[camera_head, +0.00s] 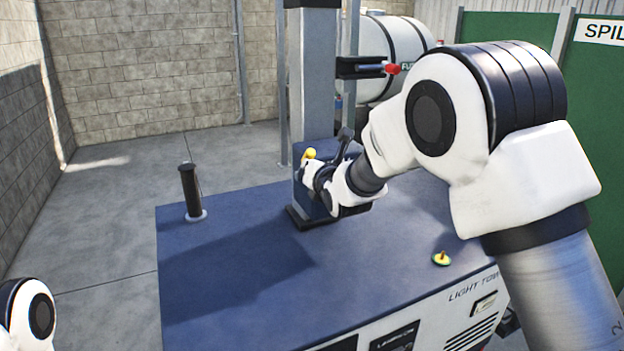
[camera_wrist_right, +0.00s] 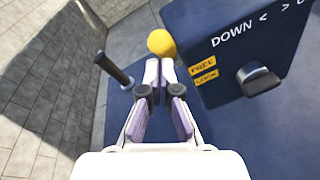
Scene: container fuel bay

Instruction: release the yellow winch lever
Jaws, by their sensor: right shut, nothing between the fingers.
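The yellow winch lever shows as a round yellow knob (camera_head: 310,153) on the left side of the blue winch box (camera_head: 301,196). In the right wrist view the knob (camera_wrist_right: 161,42) sits just beyond my fingertips, beside the box (camera_wrist_right: 222,88). My right gripper (camera_wrist_right: 159,72) is shut and empty, its tips close to the knob; I cannot tell whether they touch it. In the head view my right gripper (camera_head: 310,172) is just below the knob. The lever's stem is hidden. My left gripper is out of view; only part of my left arm shows.
The box carries a yellow FREE label (camera_wrist_right: 202,65), another yellow label below it and a dark crank (camera_wrist_right: 257,79). A black upright handle (camera_head: 190,190) stands on the blue deck (camera_head: 220,270). A mast (camera_head: 314,80) rises behind. A red-tipped part (camera_head: 391,69) juts from it.

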